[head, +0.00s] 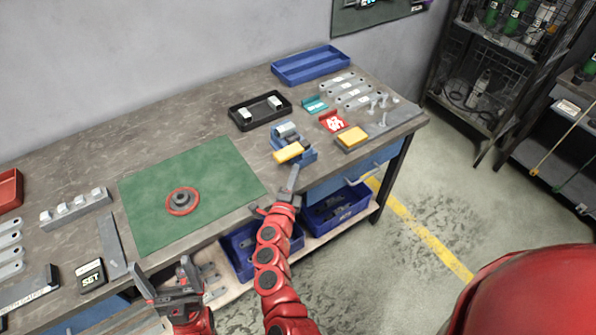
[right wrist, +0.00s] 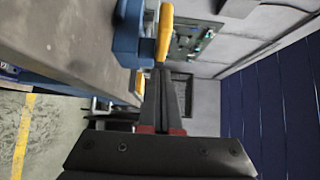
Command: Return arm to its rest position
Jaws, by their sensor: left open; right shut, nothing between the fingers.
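My right gripper (head: 291,182) is shut and empty at the front edge of the workbench. Its closed fingers (right wrist: 164,100) also show in the right wrist view, pointing toward a yellow-topped blue fixture. That blue fixture (head: 308,155) sits on the bench just beyond the fingertips, with a yellow block (head: 288,152) on its near side; I cannot tell whether the fingers touch it. My left gripper (head: 168,282) is open and empty in front of the bench, below the green mat.
The green mat (head: 220,170) holds a red and grey round part (head: 182,201). A black tray (head: 240,117), a blue tray (head: 312,65) and several galvanized brackets (head: 352,94) lie behind. Blue bins (head: 340,208) stand on the lower shelf. Floor at the right is open.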

